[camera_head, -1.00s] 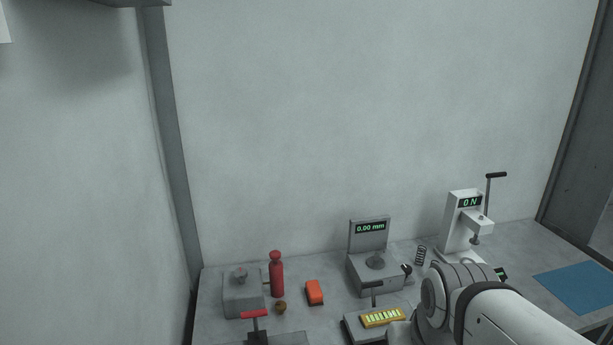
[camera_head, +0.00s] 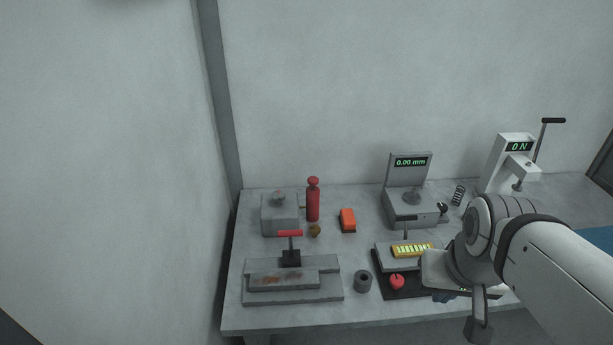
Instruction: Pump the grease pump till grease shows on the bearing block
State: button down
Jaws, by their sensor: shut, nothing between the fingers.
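The grease pump (camera_head: 313,203), a red upright cylinder with a rounded red cap, stands at the back left of the bench. It is next to the bearing block (camera_head: 280,216), a grey box with a small knob on top; a short link seems to join them. I see no grease on the block's visible faces, though it is small in view. My gripper (camera_head: 478,329) hangs at the lower right, near the bench's front edge, well apart from the pump. It is shut and empty.
A red-handled clamp fixture (camera_head: 291,295), a dark ring (camera_head: 363,281), a brown ball (camera_head: 315,230) and an orange block (camera_head: 348,219) lie near the pump. A gauge stand (camera_head: 408,180), a yellow display (camera_head: 411,250), a red knob (camera_head: 397,281) and a white press (camera_head: 507,165) are farther right.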

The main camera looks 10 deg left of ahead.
aim_at(313, 181)
jog(key=k, duration=1.35)
jog(key=u, duration=0.35)
jog(key=i, duration=1.75)
jog(key=u, duration=0.5)
